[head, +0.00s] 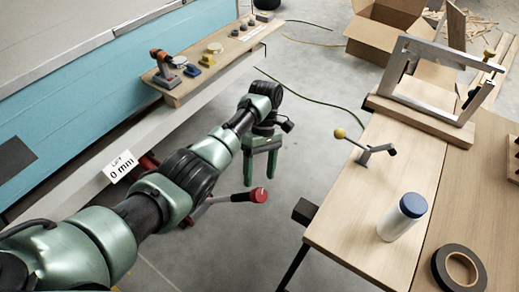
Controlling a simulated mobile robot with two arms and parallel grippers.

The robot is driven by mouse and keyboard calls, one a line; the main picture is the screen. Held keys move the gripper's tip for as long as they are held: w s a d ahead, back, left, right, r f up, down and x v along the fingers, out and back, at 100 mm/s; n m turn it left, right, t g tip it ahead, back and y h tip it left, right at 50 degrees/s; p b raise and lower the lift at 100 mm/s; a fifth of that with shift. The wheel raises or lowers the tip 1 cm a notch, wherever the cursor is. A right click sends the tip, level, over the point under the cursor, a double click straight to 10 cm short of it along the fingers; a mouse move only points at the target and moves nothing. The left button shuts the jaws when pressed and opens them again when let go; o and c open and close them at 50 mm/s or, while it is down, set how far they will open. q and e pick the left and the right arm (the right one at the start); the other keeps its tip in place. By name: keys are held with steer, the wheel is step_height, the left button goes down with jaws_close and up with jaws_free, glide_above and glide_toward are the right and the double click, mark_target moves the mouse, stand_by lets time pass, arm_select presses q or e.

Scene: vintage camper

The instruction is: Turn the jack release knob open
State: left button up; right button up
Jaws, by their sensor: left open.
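A red knob (259,195) sits at the end of a grey bar low over the floor, in the middle of the head view. The bar runs left behind my left arm, where a red part (149,161) also shows beside the camper's sill. Whether this red knob is the jack release knob I cannot tell; most of the jack is hidden by my arm. My left gripper (260,180) points down with its two green fingers apart and empty. Its fingertips appear just above the red knob in the picture; I see no clear contact. My right gripper is out of view.
A white "LIFT 0 mm" tag (121,166) hangs at the blue camper's sill. A wooden bench (375,215) on the right holds a yellow-ball lever (341,133), a blue-capped bottle (402,217), tape (459,270) and a metal frame (440,85). Open floor lies between.

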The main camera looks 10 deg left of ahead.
arm_select(q)
step_height(320, 180, up, 8)
steer(key=p, duration=0.6)
steer(key=shift+f, duration=0.1)
